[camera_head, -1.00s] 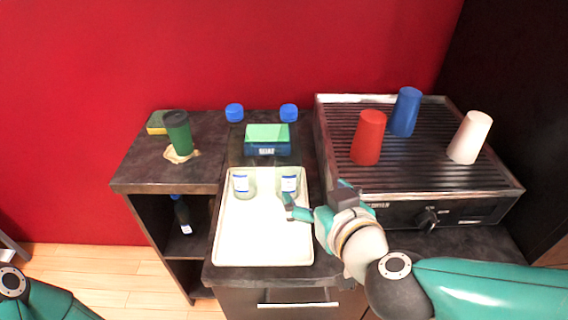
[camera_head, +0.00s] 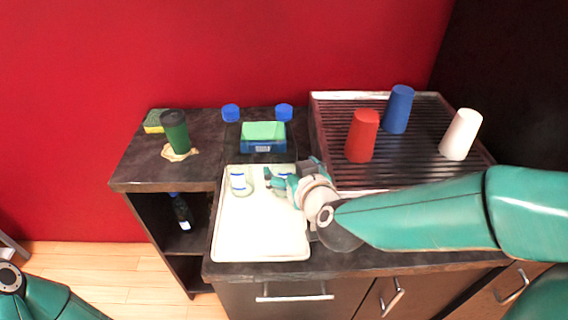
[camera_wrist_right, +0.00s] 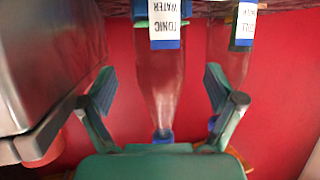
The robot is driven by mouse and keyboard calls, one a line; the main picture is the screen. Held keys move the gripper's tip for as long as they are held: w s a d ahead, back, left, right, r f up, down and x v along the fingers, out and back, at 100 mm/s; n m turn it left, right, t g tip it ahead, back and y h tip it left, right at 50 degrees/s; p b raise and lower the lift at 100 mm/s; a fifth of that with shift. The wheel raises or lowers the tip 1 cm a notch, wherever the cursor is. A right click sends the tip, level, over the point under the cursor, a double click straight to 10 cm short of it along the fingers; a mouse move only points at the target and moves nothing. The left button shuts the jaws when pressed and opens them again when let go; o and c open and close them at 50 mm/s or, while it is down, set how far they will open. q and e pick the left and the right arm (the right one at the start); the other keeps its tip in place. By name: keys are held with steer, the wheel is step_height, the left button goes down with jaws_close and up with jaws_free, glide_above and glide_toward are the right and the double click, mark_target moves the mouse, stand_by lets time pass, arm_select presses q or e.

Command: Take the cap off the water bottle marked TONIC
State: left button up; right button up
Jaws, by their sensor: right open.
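The TONIC WATER bottle (camera_wrist_right: 162,85) is clear, with a white and blue label and a blue cap (camera_wrist_right: 163,135). It appears upside down in the right wrist view. In the head view it is the right-hand bottle, its blue cap (camera_head: 284,112) high and its lower part partly hidden by my right gripper (camera_head: 272,180). In the wrist view the open, empty right gripper (camera_wrist_right: 158,85) has one finger on each side of the bottle's outline; I cannot tell how far off the bottle is. My left gripper is out of view.
A second blue-capped bottle (camera_head: 240,182) stands left of it on the white tray (camera_head: 262,235). A blue-green box (camera_head: 263,137) is behind. The grill (camera_head: 415,165) with red (camera_head: 362,135), blue (camera_head: 398,108) and white (camera_head: 460,134) cups is at right.

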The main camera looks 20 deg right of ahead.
mark_target(284, 154)
steer(key=x, duration=0.5)
steer(key=shift+w+f, duration=0.1)
steer(key=shift+w, duration=0.05)
steer(key=shift+c, duration=0.3)
steer(key=c, duration=1.5)
steer(key=shift+r, duration=0.95)
step_height(284, 154, up, 18)
steer(key=p, duration=1)
steer(key=shift+r, duration=0.15)
